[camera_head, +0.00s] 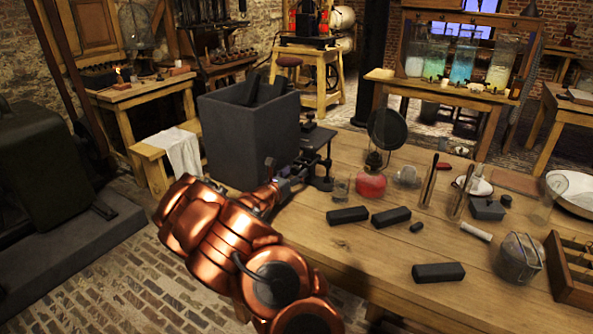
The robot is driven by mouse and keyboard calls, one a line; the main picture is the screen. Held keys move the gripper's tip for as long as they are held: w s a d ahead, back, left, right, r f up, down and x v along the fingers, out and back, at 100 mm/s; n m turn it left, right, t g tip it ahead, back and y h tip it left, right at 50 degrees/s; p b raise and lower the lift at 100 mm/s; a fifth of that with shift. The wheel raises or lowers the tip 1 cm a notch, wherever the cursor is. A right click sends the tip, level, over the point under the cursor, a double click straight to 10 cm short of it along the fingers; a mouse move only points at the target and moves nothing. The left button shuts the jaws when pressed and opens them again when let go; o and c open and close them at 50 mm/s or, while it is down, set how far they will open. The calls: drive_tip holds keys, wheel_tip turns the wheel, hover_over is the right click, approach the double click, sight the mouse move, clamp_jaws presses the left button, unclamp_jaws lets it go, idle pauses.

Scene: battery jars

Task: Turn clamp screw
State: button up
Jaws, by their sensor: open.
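A dark metal clamp stand (322,170) stands at the left edge of the wooden table, just right of a large dark grey box. The clamp screw is too small and dark to make out. My gripper (299,176) is at this table edge, on the left side of the stand and close to it. Its jaws are open. Whether a finger touches the stand or the screw I cannot tell. My copper-coloured arm hides part of the table edge.
The grey box (248,138) rises close behind my gripper. Brick floor (120,270) lies open at left.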

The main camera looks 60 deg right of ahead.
drive_tip(key=shift+d, duration=0.85)
drive_tip(key=shift+c, duration=0.5)
clamp_jaws()
drive_tip(key=shift+b, duration=0.35)
